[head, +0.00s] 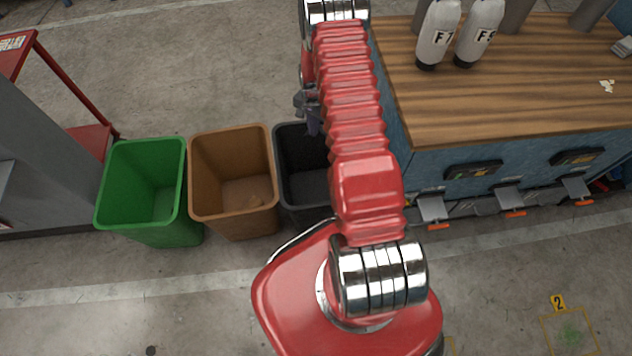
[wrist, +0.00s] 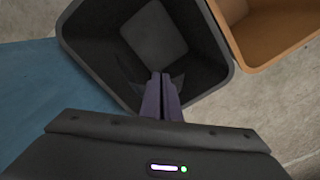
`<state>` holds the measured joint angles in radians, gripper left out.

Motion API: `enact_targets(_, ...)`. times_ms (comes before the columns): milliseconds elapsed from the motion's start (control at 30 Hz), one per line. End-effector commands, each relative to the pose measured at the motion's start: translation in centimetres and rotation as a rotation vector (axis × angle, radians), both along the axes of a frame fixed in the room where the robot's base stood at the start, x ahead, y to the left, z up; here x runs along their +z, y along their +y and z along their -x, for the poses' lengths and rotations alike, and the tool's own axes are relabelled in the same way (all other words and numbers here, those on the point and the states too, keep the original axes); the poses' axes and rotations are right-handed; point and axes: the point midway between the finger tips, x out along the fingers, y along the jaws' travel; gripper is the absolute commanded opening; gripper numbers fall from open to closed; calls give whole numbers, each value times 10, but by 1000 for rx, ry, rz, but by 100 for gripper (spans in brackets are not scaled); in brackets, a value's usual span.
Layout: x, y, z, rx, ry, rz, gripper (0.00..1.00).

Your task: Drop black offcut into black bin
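The black bin (wrist: 85,50) stands open below my gripper (wrist: 163,80) in the wrist view. In the head view the bin (head: 297,180) is partly hidden behind my red arm. My gripper (head: 313,130) points down over its opening. The purple-grey fingers are close together. A thin dark piece, apparently the black offcut (wrist: 178,82), shows on both sides of the fingertips and is pinched between them. It is hard to tell from the dark bin wall behind it. I cannot make out the offcut in the head view.
A brown bin (head: 235,160) with a small scrap inside stands just left of the black bin, and a green bin (head: 140,185) left of that. A blue cabinet with a wooden top (head: 480,90) stands to the right, bearing bottles (head: 437,35). Concrete floor is clear in front.

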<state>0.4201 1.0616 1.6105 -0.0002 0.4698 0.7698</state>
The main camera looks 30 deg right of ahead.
Motion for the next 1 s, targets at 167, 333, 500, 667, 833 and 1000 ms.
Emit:
enact_targets(167, -34, -14, 23, -107, 3, -1, 0)
enact_targets(333, -47, -19, 32, -155, 1, 0, 0)
enact_targets(500, -48, -20, 32, -160, 0, 0, 0)
enact_targets(667, -48, -20, 32, -159, 0, 0, 0)
enact_targets(833, -52, -19, 32, -158, 0, 0, 0)
enact_targets(1000, -63, -19, 32, -158, 1, 0, 0)
